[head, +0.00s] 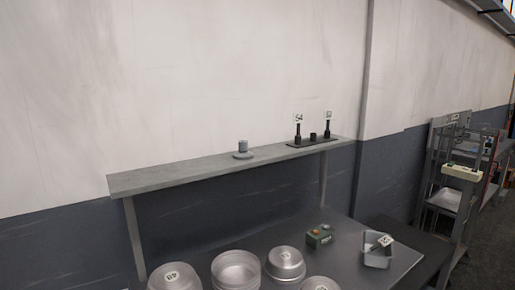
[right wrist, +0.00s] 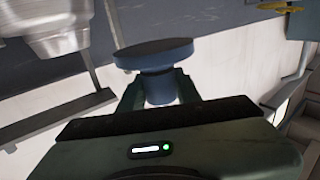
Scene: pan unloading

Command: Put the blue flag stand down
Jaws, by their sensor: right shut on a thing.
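The blue flag stand (right wrist: 152,55) shows in the right wrist view, with a wide round disc and a narrower cylinder below it in the picture. My right gripper (right wrist: 160,92) is shut on the narrower part, one finger on each side. The disc is clear of the fingers and nothing is seen touching it. In the head view, a similar small grey-blue stand (head: 243,149) with a round base sits upright on the grey shelf (head: 160,178). Neither of my grippers shows in the head view.
On the shelf's right end is a dark tray (head: 312,143) with small black holders and tags. Below, the table (head: 345,245) carries several metal pans (head: 236,268), a green box (head: 319,236) and a grey bin (head: 377,257). The shelf's left half is bare. A metal pan (right wrist: 45,25) shows in the right wrist view.

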